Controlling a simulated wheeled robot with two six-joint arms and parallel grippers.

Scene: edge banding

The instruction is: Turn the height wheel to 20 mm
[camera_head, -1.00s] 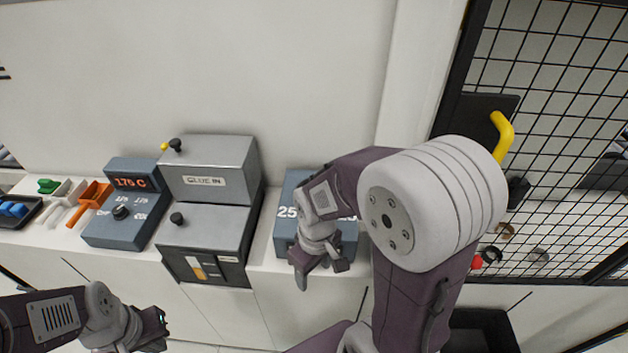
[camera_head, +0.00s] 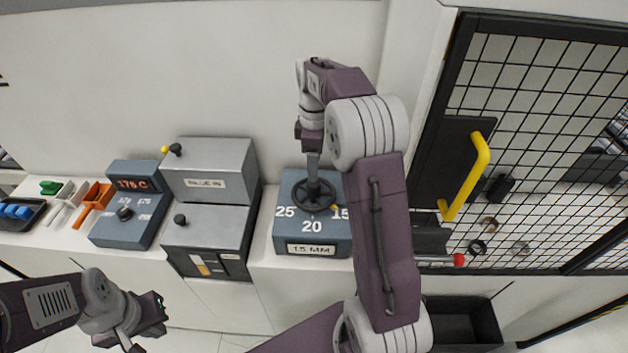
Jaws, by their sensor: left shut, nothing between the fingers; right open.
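The height wheel (camera_head: 326,204) is a black spoked handwheel on top of a blue-grey box (camera_head: 284,230) marked 25, 20 and 15. Its small yellow mark (camera_head: 334,207) is at the right, beside the 15. The label (camera_head: 311,250) on the box's front reads 15 MM. My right gripper (camera_head: 313,176) points down over the wheel, its fingers at the hub. It is open; I cannot tell if it touches the wheel. My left gripper (camera_head: 158,313) is shut and empty at lower left, away from the wheel.
At right is a mesh door with a yellow handle (camera_head: 466,178). A dark bin (camera_head: 465,322) stands below.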

